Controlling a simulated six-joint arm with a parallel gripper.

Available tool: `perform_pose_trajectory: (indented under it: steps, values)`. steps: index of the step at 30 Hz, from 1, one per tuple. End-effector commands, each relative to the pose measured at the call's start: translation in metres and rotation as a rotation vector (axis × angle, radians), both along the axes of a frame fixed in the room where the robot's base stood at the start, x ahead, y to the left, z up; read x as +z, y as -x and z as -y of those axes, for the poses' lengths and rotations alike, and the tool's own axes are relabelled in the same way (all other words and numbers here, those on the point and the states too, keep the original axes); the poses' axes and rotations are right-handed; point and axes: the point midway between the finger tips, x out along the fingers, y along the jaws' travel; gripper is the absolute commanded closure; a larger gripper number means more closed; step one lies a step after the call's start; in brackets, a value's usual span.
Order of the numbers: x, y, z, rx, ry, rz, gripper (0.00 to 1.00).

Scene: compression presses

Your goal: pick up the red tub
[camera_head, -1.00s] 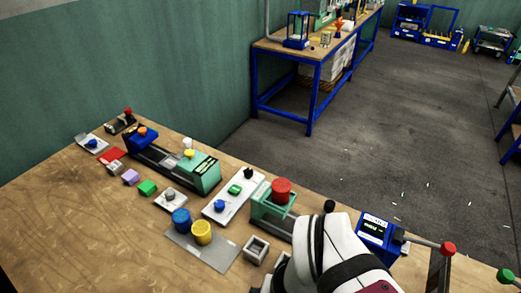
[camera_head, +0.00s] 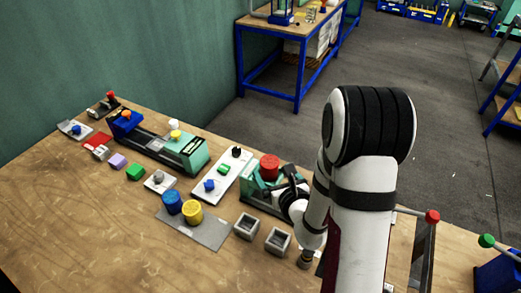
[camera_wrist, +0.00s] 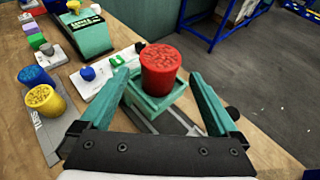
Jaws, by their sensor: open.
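The red tub (camera_head: 269,167) stands upright on a green press block (camera_head: 249,187) on the wooden bench. In the wrist view the red tub (camera_wrist: 162,70) sits ahead of my gripper (camera_wrist: 160,92), between its two spread green fingers. The fingers are apart and no contact with the tub shows. In the head view my gripper (camera_head: 284,178) is beside the tub on its right, partly hidden by my arm.
Blue (camera_head: 172,201) and yellow (camera_head: 192,211) tubs stand on a grey plate left of the press. Two hollow grey square blocks (camera_head: 247,226) sit in front. A white panel with knobs (camera_head: 226,176) lies left of the press. Bare wood lies at front left.

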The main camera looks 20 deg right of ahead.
Motion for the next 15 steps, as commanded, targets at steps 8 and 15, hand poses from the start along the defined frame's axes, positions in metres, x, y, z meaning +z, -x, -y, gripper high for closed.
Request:
perform_pose_trajectory:
  steps: [8, 15]
  values:
    - [-0.019, -0.047, -0.001, 0.004, 0.001, 0.002, 0.04]
    - [-0.027, -0.066, -0.001, 0.004, 0.001, 0.001, 0.04]
